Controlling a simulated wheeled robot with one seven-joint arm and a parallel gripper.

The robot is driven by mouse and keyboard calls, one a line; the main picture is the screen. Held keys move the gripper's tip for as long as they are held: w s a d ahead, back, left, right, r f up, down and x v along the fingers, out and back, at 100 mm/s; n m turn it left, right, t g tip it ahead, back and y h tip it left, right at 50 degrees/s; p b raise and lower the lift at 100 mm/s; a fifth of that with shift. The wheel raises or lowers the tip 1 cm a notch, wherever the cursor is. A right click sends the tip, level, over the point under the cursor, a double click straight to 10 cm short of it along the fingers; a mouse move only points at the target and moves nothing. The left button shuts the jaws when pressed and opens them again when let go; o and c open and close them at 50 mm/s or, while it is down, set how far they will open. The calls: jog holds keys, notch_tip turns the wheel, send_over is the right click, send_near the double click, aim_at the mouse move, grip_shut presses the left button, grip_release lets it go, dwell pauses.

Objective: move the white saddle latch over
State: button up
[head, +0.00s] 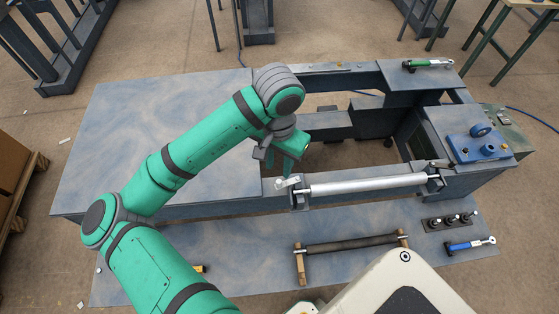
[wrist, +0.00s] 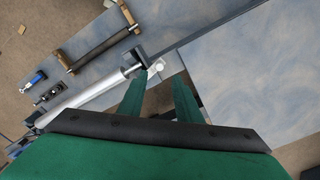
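The white saddle latch (head: 288,182) is a small pale piece at the left end of the silver roller (head: 365,185), by the dark left saddle (head: 300,199). In the wrist view the latch (wrist: 160,65) shows just beyond the gap between my fingertips, beside the dark saddle block (wrist: 133,57). My gripper (head: 284,168) hangs above and close to the latch. Its two green fingers (wrist: 160,80) are apart with nothing visibly held between them. I cannot tell whether a finger touches the latch. The roller's right end rests in another dark saddle (head: 436,180).
A dark roller on wooden blocks (head: 350,244) lies on the lower front panel. A blue-handled tool (head: 468,244) and a dark block with pegs (head: 450,220) lie right of it. A blue device (head: 478,147) and green tool (head: 428,63) stand on the frame. The left tabletop (head: 120,140) is clear.

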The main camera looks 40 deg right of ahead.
aim_at(279, 181)
jog(key=shift+f, duration=3.95)
jog(key=shift+f, duration=0.1)
jog(key=c, duration=0.7)
